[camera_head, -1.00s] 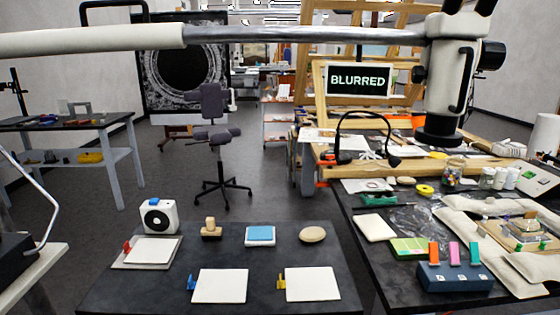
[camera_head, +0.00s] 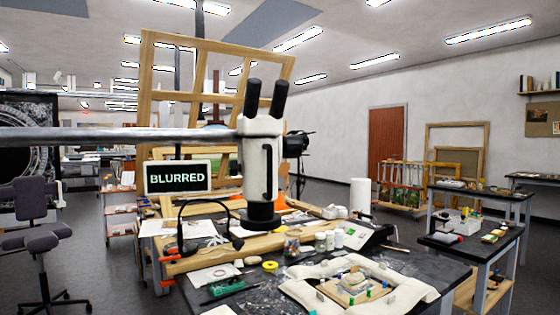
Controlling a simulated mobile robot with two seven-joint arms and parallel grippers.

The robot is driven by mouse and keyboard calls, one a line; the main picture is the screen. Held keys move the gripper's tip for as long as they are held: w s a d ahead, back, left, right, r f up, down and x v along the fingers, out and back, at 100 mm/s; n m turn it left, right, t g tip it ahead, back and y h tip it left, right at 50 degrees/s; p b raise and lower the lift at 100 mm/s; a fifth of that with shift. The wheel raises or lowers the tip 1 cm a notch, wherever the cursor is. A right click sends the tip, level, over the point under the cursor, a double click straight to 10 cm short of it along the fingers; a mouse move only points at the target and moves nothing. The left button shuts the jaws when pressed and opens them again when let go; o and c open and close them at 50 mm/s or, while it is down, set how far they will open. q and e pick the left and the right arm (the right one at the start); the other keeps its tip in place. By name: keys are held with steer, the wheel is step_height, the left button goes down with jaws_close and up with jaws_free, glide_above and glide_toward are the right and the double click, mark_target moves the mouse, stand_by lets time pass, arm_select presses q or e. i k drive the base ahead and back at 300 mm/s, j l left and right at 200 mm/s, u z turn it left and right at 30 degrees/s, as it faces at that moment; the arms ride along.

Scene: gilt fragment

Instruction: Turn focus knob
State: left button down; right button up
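The white microscope (camera_head: 262,165) hangs on a horizontal grey boom (camera_head: 110,136) over the right workbench. It has two black eyepieces (camera_head: 264,96) and a black objective (camera_head: 261,215) at the bottom. A sign (camera_head: 178,177) reading "BLURRED" stands left of the microscope head. Neither of my grippers shows in this view.
The workbench (camera_head: 445,272) holds a white padded cradle with a fragment (camera_head: 352,284), small jars (camera_head: 330,240), yellow tape (camera_head: 270,266) and a black gooseneck lamp (camera_head: 182,222). A wooden easel (camera_head: 152,100) stands behind. Floor is open around the chair (camera_head: 32,210) at left.

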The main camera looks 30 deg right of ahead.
mark_target(292, 145)
steer(key=l, duration=2.65)
steer(key=i+u, duration=0.05)
steer(key=i, duration=0.05)
